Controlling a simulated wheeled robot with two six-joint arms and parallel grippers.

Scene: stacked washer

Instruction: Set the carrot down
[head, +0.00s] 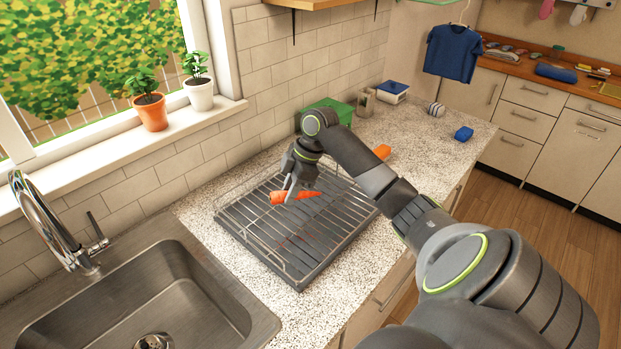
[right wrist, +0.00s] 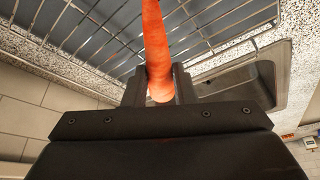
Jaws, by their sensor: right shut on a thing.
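An orange carrot (head: 304,196) is in my right gripper (head: 291,190), over the dish rack. In the right wrist view the carrot (right wrist: 155,45) stands between the two fingers of the gripper (right wrist: 159,88), which are shut on its thick end. The carrot's far end runs out of the top of that view. The metal dish rack (head: 262,250) lies on the speckled counter beside the sink. I cannot tell whether the carrot touches the rack's wires. My left gripper is not in view.
The sink (head: 150,300) with its faucet (head: 45,215) is at the lower left. Flower pots (head: 151,112) stand on the windowsill. The counter right of the rack has free room.

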